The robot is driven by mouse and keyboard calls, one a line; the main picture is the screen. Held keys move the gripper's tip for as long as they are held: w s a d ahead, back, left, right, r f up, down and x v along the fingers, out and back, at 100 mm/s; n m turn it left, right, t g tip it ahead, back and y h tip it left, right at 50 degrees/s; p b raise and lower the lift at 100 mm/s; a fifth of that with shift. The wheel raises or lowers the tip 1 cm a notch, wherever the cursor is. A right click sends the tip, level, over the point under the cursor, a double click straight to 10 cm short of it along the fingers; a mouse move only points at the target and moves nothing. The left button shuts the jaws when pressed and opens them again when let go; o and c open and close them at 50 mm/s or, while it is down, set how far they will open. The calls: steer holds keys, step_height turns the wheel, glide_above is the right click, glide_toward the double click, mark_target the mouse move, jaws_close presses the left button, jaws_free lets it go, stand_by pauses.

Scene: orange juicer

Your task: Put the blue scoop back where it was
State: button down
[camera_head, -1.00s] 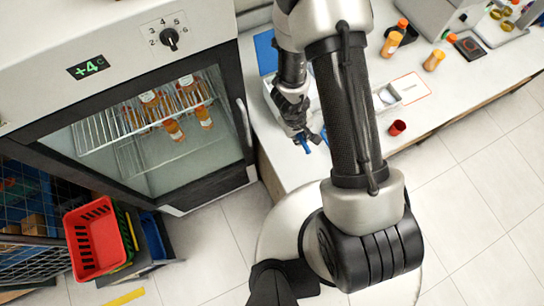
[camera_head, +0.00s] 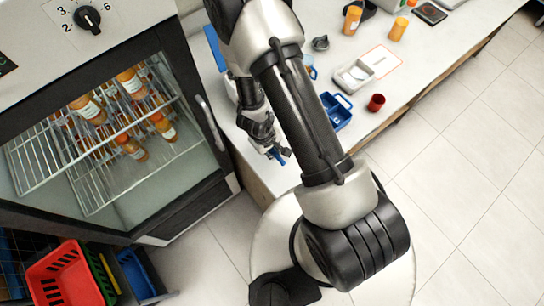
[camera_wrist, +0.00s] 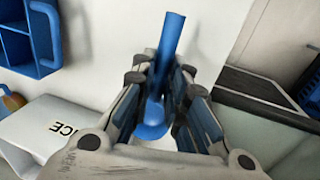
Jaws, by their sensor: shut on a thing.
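My gripper (camera_head: 270,146) is shut on the blue scoop (camera_head: 279,155), above the counter's left end beside the fridge. In the wrist view, the scoop (camera_wrist: 171,38) sits between the fingers of my gripper (camera_wrist: 163,72). Its long blue shaft points up in the picture and a wider blue end shows lower, between the fingers. A white box marked "ICE" (camera_wrist: 45,125) is at the left in the wrist view, partly hidden by my gripper.
A blue divided caddy (camera_head: 337,112), a red cup (camera_head: 376,103) and a white tray (camera_head: 353,76) stand on the counter to the right of my arm. Orange bottles (camera_head: 352,20) stand farther back. The glass-door fridge (camera_head: 150,225) is close on the left.

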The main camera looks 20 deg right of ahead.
steer(key=shift+a+b+x, duration=0.2)
steer(key=shift+b+x, duration=0.4)
steer(key=shift+x, duration=0.4)
steer(key=shift+a+b+x, duration=0.2)
steer(key=shift+b+x, duration=0.35)
steer(key=shift+x, duration=0.45)
steer(key=shift+s+f, duration=0.15)
steer(key=shift+s, duration=0.05)
steer(key=shift+f, duration=0.1)
steer(key=c, duration=1.6)
jaws_free()
